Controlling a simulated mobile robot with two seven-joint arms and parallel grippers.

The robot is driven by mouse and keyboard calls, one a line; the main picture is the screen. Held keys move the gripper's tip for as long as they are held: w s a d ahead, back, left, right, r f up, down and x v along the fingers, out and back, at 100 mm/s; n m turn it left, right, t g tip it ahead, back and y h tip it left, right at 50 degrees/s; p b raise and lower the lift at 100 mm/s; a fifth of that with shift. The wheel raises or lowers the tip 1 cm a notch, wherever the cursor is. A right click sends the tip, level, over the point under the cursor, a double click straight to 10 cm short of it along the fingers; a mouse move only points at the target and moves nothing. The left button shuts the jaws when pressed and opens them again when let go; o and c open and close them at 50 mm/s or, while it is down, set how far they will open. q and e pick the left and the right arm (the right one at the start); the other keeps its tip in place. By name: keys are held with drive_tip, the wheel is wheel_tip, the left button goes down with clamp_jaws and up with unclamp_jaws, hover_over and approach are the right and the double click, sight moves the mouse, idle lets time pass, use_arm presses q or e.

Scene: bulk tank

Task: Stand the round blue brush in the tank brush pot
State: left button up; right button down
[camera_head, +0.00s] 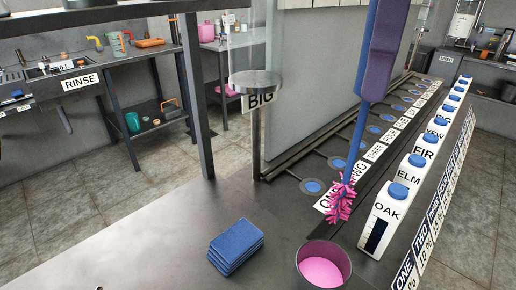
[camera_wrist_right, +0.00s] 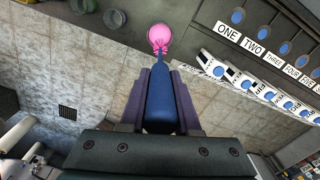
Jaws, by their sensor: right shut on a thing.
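The round brush has a blue handle (camera_head: 356,140) and a head of pink bristles (camera_head: 340,203). It hangs nearly upright, head down. My right gripper (camera_head: 375,98), with purple fingers, is shut on the handle. In the right wrist view, the blue handle (camera_wrist_right: 160,105) lies between its fingers (camera_wrist_right: 160,100). A grey pot with a pink inside (camera_head: 301,262) stands at the front of the counter. The bristles show above and slightly right of its mouth in the head view. In the wrist view they overlap a pink disc that looks like the pot's inside. My left gripper is out of view.
A stack of blue pads (camera_head: 236,246) lies left of the pot. White labelled boxes with blue buttons (camera_head: 388,215) run along the right. A post with a round plate marked BIG (camera_head: 256,85) stands behind. The counter's front left is clear.

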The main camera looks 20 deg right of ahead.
sight(351, 178)
wheel_tip(351, 178, down, 9)
drive_tip(key=b, duration=0.2)
drive_tip(key=shift+s+a+r+b, duration=0.1)
drive_tip(key=shift+b, duration=0.2)
wheel_tip(351, 178, down, 7)
drive_tip(key=shift+r, duration=0.2)
drive_tip(key=shift+f, duration=2.15)
drive_tip(key=c, duration=0.6)
unclamp_jaws()
drive_tip(key=shift+c, duration=0.2)
drive_tip(key=shift+f, duration=0.1)
drive_tip(key=r, duration=0.6)
drive_tip(key=r+b, duration=0.1)
drive_tip(key=r, duration=0.2)
drive_tip(key=shift+w+d+r, duration=0.35)
drive_tip(key=shift+d+r, duration=0.05)
